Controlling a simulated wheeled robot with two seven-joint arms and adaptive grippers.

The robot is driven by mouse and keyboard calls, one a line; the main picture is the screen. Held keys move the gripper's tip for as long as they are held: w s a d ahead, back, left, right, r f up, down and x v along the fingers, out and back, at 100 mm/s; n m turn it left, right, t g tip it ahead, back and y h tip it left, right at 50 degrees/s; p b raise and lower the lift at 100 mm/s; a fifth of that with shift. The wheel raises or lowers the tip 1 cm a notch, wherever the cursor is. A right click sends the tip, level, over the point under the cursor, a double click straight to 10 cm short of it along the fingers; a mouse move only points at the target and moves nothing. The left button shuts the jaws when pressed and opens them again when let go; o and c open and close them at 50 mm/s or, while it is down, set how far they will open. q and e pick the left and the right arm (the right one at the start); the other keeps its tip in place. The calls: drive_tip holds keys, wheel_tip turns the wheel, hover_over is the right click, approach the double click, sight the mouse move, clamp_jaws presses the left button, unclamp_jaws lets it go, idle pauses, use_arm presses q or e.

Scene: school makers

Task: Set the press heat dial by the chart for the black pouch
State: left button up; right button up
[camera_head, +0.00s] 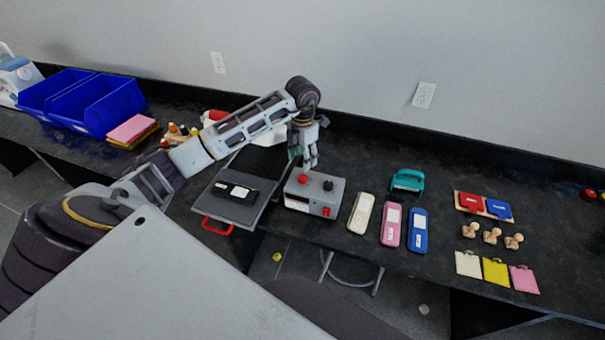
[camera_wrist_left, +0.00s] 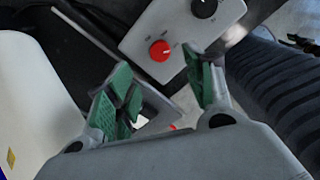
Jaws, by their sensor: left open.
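My left gripper (camera_head: 309,152) hangs open and empty over the grey control box (camera_head: 335,204), just above its red dial (camera_head: 303,180). A black dial (camera_head: 328,185) sits beside it on the box. In the left wrist view, the open green-padded fingers (camera_wrist_left: 157,62) are apart, with the red dial (camera_wrist_left: 160,50) just beyond them and the black dial (camera_wrist_left: 204,8) at the top edge. Contact with a dial does not show. The dark pouch (camera_head: 237,192) with a white label lies on the flat press plate (camera_head: 257,207). I cannot make out a chart. My right gripper is not in view.
White (camera_head: 361,213), pink (camera_head: 391,224) and blue (camera_head: 418,231) cases lie right of the box, with a teal tool (camera_head: 407,180) behind. Stamps (camera_head: 491,236) and coloured tags (camera_head: 495,271) lie farther right. Blue bins (camera_head: 104,106) stand left. The press has a red handle (camera_head: 216,227).

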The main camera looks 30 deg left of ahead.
sight(302, 177)
use_arm(q)
wheel_tip(302, 177, down, 7)
drive_tip(key=shift+f+p, duration=0.2)
drive_tip(key=shift+p, duration=0.45)
drive_tip(key=shift+f, duration=0.65)
drive_tip(key=c, duration=1)
drive_tip(key=shift+c, duration=0.2)
